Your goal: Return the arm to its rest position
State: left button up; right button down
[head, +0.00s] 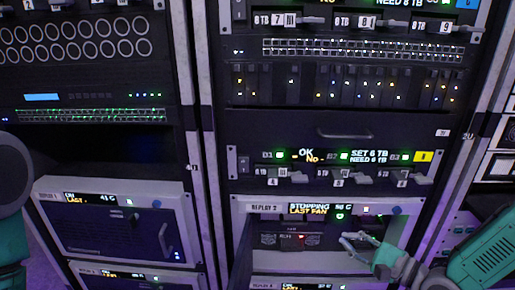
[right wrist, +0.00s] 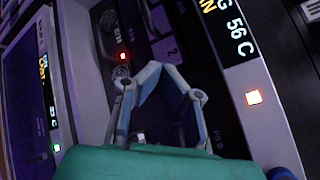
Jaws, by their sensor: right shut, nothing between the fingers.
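My right gripper (head: 352,240) comes in from the lower right in the head view. It is shut and empty, in front of the open bay of the REPLAY 2 unit (head: 222,205). In the right wrist view its fingers (right wrist: 160,72) meet at the tips, with dark modules behind them. My right arm (head: 485,258) is teal and grey. Part of my left arm (head: 12,190) shows at the left edge; its gripper is out of view.
The unit's display (head: 318,208) reads "STOPPING LAST FAN". Its door (head: 243,250) stands open at the left of the bay. A red light (head: 301,237) glows inside. A closed REPLAY 1 unit (head: 115,195) is in the left rack. Drive rows (head: 340,178) with handles sit above.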

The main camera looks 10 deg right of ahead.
jog(key=s+a+f+n+g+h+p, duration=0.3)
jog(key=s+a+f+n+g+p, duration=0.4)
jog(key=s+n, duration=0.25)
jog(key=s+d+r+n+g+h+p, duration=0.1)
jog(key=s+d+n+g+h+p, duration=0.1)
jog(key=s+n, duration=0.3)
jog(key=s+d+r+n+g+h+p, duration=0.1)
jog(key=s+n+g+h, duration=0.3)
jog(key=s, duration=0.9)
jog(key=shift+s+d+n+g+p, duration=0.2)
jog(key=shift+d+n+g+p, duration=0.35)
jog(key=shift+n+p, duration=0.35)
jog(key=shift+w, duration=0.15)
jog(key=shift+f, duration=0.15)
